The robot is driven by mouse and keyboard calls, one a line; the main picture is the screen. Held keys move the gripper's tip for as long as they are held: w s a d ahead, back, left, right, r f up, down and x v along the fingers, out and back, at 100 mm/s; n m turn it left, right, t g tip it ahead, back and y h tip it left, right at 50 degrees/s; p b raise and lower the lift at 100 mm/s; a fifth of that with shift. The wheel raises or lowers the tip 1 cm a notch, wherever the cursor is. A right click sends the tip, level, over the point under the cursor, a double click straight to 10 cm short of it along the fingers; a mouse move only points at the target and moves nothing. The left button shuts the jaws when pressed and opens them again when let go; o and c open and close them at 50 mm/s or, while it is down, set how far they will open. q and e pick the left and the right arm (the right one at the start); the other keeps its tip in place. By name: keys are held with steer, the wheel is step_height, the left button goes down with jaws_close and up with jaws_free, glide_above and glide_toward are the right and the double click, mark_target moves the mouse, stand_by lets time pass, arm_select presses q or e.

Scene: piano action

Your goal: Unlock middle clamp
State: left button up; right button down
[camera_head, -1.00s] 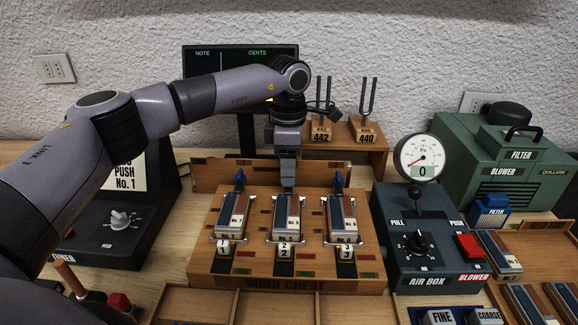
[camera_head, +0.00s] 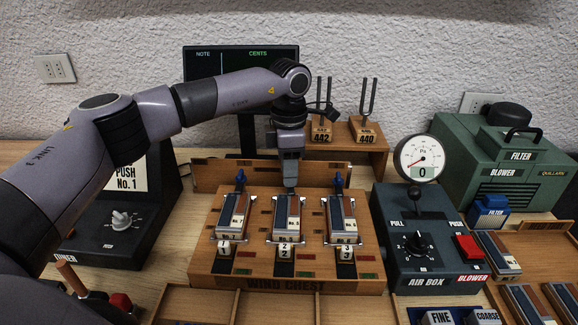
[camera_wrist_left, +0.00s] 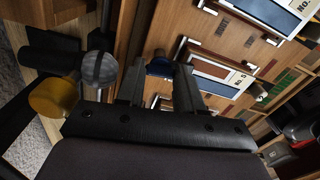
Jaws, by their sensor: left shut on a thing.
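The middle block (camera_head: 287,217) lies flat in front of my left gripper (camera_head: 290,185). The gripper points down at the back end of that block and is shut on the middle clamp's blue lever. The gripper hides this lever in the head view. In the left wrist view the blue lever (camera_wrist_left: 159,67) shows between the two fingers. The left clamp's blue lever (camera_head: 240,177) and the right clamp's blue lever (camera_head: 338,182) stand upright. My right gripper is not in view.
A wooden stand with two tuning forks (camera_head: 368,97) is behind the chest. The air box (camera_head: 425,235) with its gauge (camera_head: 421,157) stands close on the right. A dark display (camera_head: 215,62) rises behind my arm. A tuner box (camera_head: 110,235) stands at left.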

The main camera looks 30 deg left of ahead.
arm_select(q)
steer(key=n+p, duration=0.1)
steer(key=n, duration=0.2)
steer(key=shift+r+n, duration=0.15)
steer(key=shift+n, duration=0.15)
steer(key=n+p, duration=0.1)
steer(key=n, duration=0.3)
steer(key=shift+n, duration=0.3)
steer(key=n+p, duration=0.1)
steer(key=n, duration=0.3)
steer(key=shift+w+n+p, duration=0.1)
steer(key=shift+n+p, duration=0.4)
steer(key=shift+n, duration=1.6)
steer(key=o, duration=0.8)
steer(key=shift+c, duration=0.2)
